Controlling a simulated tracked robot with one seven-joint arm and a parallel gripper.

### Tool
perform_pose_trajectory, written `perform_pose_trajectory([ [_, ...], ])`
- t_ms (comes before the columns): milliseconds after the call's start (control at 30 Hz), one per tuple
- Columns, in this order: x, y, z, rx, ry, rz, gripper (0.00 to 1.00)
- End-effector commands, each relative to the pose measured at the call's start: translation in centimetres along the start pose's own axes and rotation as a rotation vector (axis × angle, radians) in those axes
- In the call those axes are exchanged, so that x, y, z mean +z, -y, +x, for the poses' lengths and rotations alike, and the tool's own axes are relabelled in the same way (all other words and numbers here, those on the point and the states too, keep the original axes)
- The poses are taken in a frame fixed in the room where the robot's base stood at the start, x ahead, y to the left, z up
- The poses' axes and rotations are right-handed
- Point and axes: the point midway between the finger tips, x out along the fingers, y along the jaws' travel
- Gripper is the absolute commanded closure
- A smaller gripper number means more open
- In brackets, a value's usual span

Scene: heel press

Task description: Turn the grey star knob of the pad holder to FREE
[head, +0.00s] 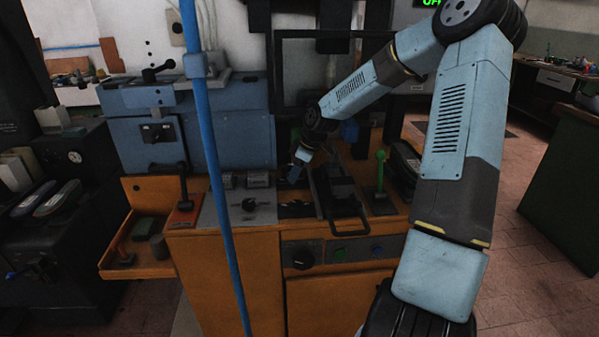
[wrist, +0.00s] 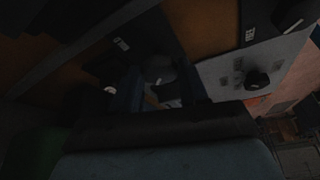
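The grey star knob (wrist: 159,69) shows dimly in the wrist view, on a dark plate with a small white label (wrist: 121,44) beside it that is too small to read. In the head view I cannot make the knob out; it is around my gripper. My gripper (head: 297,167) points down over the press top. In the wrist view the fingers of my gripper (wrist: 160,92) stand apart, with the knob showing just beyond the gap. I cannot tell whether they touch it. Which way the knob points is too dark to see.
A black knob (head: 249,204) sits on a light plate left of my gripper. A black-handled clamp frame (head: 343,208) and a green-topped lever (head: 380,170) stand to the right. A blue upright pole (head: 220,190) crosses the front. An orange side tray (head: 150,268) is at left.

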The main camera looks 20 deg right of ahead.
Motion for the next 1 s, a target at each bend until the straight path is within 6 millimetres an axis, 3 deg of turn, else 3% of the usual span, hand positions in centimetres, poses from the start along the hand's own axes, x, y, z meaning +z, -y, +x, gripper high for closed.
perform_pose_trajectory([
  [267,0.0,0.3,0.1,-0.006,0.002,-0.001,0.31],
  [567,0.0,0.1,-0.2,-0.002,0.001,0.0,0.31],
  [767,0.1,0.1,-2.4,0.001,0.001,0.0,0.31],
  [1000,0.1,0.1,-7.0,0.002,0.001,0.001,0.31],
])
